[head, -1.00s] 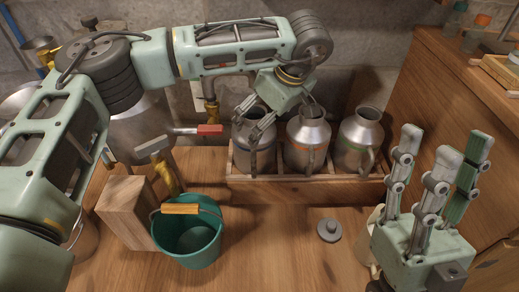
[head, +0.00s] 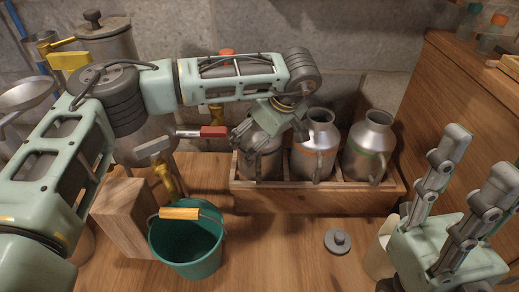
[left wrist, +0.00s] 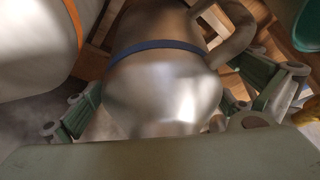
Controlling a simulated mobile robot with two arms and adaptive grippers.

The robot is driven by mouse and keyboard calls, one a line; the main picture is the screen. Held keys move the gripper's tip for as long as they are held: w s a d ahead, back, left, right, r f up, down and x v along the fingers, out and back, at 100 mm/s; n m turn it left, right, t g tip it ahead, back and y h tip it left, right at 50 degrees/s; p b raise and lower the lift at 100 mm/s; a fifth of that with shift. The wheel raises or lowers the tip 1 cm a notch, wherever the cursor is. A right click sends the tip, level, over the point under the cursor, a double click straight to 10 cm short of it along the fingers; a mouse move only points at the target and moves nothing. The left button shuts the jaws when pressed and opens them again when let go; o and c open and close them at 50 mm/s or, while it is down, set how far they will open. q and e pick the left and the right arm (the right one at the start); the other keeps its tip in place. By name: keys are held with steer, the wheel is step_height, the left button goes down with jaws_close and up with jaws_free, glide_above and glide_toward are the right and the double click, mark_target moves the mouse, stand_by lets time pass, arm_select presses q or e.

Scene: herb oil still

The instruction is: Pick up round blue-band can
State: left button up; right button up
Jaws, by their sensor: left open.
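The round blue-band can (head: 262,166) is a metal milk can at the left end of a wooden rack. My left gripper (head: 264,130) is above and around its upper part, hiding its neck. In the left wrist view the can (left wrist: 165,95) fills the middle, its blue band (left wrist: 160,47) showing. The open left fingers (left wrist: 160,105) lie on either side of it; I cannot tell whether they touch it. My right gripper (head: 472,172) is at the right with its fingers up, spread and empty.
An orange-band can (head: 314,150) and a green-band can (head: 368,148) stand beside it in the rack (head: 320,197). A green bucket (head: 187,250), wooden block (head: 125,220) and small grey lid (head: 338,242) are in front. A red-handled tap (head: 212,131) is close left.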

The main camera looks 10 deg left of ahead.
arm_select(q)
steer(key=shift+c, duration=0.3)
steer(key=c, duration=1.7)
steer(key=shift+r, duration=0.1)
steer(key=shift+c, duration=0.4)
steer(key=shift+r, duration=0.1)
